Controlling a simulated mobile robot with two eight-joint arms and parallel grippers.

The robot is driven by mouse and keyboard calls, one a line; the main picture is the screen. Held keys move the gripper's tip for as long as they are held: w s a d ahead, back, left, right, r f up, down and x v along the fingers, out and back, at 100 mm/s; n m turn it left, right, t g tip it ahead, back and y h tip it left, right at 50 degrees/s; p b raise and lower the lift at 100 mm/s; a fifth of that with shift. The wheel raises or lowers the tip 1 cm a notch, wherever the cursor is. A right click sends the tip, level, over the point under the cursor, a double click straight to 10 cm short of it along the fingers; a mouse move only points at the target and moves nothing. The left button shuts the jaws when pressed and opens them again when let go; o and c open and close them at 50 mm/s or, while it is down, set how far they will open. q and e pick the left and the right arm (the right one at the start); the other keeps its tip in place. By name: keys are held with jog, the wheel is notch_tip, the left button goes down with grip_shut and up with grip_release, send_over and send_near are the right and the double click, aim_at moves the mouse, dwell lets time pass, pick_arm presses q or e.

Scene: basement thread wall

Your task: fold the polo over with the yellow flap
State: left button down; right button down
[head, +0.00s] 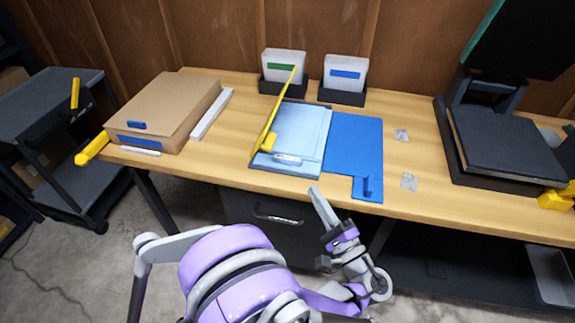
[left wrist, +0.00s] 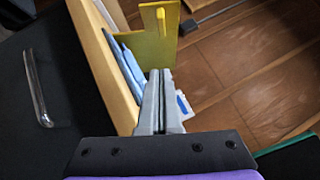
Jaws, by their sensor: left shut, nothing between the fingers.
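The light blue polo (head: 300,130) lies on the dark folding board (head: 258,161) on the bench. The yellow flap (head: 272,117) stands raised at the board's left side, seen nearly edge-on, with a yellow peg handle (head: 269,141). In the left wrist view the yellow flap (left wrist: 145,42) stands upright beyond the fingertips. The blue flap (head: 350,135) lies flat to the right of the polo, with an upright handle (head: 366,187). My left gripper (head: 314,191) is shut and empty at the bench's front edge, apart from the flap. My right gripper is not in view.
Two bins with green (head: 281,67) and blue (head: 346,75) labels stand behind the board. A cardboard box (head: 165,105) is at the left. A dark press (head: 505,145) stands at the right. Small grey scraps (head: 402,134) lie on the clear wood between.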

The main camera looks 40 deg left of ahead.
pick_arm(q)
jog(key=x, duration=0.9)
jog(key=shift+a+r, duration=0.2)
jog(key=shift+r, duration=0.1)
jog(key=shift+s+a+r, duration=0.15)
jog(key=shift+a+r, duration=0.15)
jog(key=shift+a, duration=0.3)
jog(key=shift+s+a+r, duration=0.15)
jog(key=shift+a+r, duration=0.15)
jog(key=shift+a, duration=0.3)
jog(key=shift+s+a+r, duration=0.2)
jog(key=shift+a+r, duration=0.1)
jog(key=shift+a, duration=0.3)
